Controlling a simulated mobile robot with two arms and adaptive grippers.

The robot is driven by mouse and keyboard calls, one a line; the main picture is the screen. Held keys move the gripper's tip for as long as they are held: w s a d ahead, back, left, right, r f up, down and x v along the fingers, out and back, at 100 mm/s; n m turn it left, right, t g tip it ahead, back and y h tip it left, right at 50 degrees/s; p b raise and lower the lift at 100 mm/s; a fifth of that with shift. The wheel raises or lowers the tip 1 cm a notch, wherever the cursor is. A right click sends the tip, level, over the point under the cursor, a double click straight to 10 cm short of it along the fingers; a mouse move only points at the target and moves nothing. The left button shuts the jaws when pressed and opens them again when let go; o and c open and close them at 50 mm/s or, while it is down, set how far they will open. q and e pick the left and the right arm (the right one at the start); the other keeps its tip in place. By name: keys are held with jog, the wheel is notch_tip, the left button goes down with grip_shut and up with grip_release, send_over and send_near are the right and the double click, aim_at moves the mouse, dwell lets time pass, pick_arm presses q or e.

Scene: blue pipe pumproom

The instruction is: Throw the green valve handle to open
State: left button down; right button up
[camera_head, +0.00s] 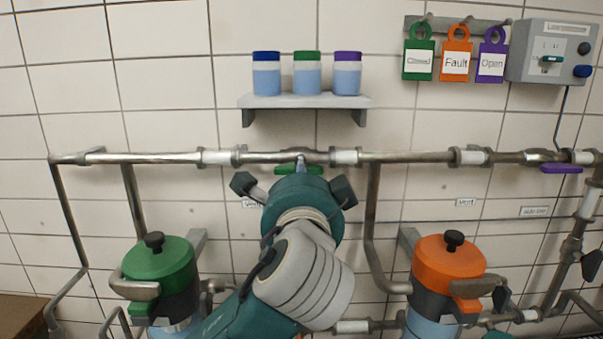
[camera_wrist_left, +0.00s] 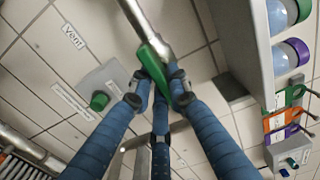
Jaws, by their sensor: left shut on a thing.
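The green valve handle (camera_head: 284,170) sits on the upper horizontal pipe, near the middle of the head view. It looks roughly in line with the pipe and is mostly behind my gripper. My left gripper (camera_head: 301,167) reaches up to it from below. In the left wrist view, the blue fingers of that gripper (camera_wrist_left: 157,88) close around the green handle (camera_wrist_left: 153,66), with dark fingertips on both sides of it. At the lower right of the head view, teal and black parts look like my right gripper, mostly cut off; its fingertips cannot be made out.
A shelf (camera_head: 303,101) with three capped jars is above the pipe. Closed, Fault and Open tags (camera_head: 456,63) hang beside a control box (camera_head: 550,62). A green-lidded pot (camera_head: 160,265) and an orange-lidded pot (camera_head: 449,258) flank my arm. A purple handle (camera_head: 561,169) is further right.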

pick_arm(q)
jog(key=shift+f, duration=0.1)
jog(key=c, duration=1.7)
grip_release()
jog(key=shift+o, duration=0.2)
jog(key=s, duration=1.2)
